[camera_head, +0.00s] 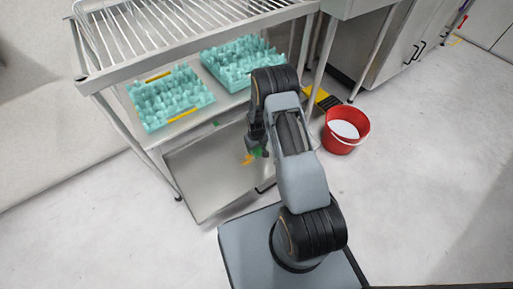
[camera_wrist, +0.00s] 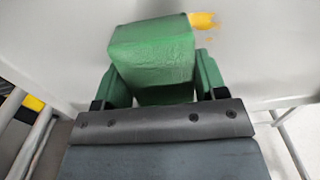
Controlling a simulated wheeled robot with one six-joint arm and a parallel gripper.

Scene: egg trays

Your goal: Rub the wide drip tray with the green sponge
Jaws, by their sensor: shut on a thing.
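The green sponge (camera_wrist: 152,52) is a block between the two fingers of my gripper (camera_wrist: 160,88) in the wrist view. In the head view my gripper (camera_head: 258,143) is over the wide metal drip tray (camera_head: 203,180), below the rack's shelf, with a bit of the green sponge (camera_head: 257,153) showing. A yellow-orange smear (camera_head: 247,159) is on the tray beside the sponge; it also shows in the wrist view (camera_wrist: 204,22), just past the sponge's far right corner. I cannot tell whether the sponge touches the tray.
Two turquoise egg trays (camera_head: 170,98) (camera_head: 240,60) sit on the shelf above, under a wire rack (camera_head: 160,25). A small green patch (camera_head: 216,123) is at the shelf's edge. A red bucket (camera_head: 345,142) stands on the floor at right, near a black-and-yellow object (camera_head: 324,98).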

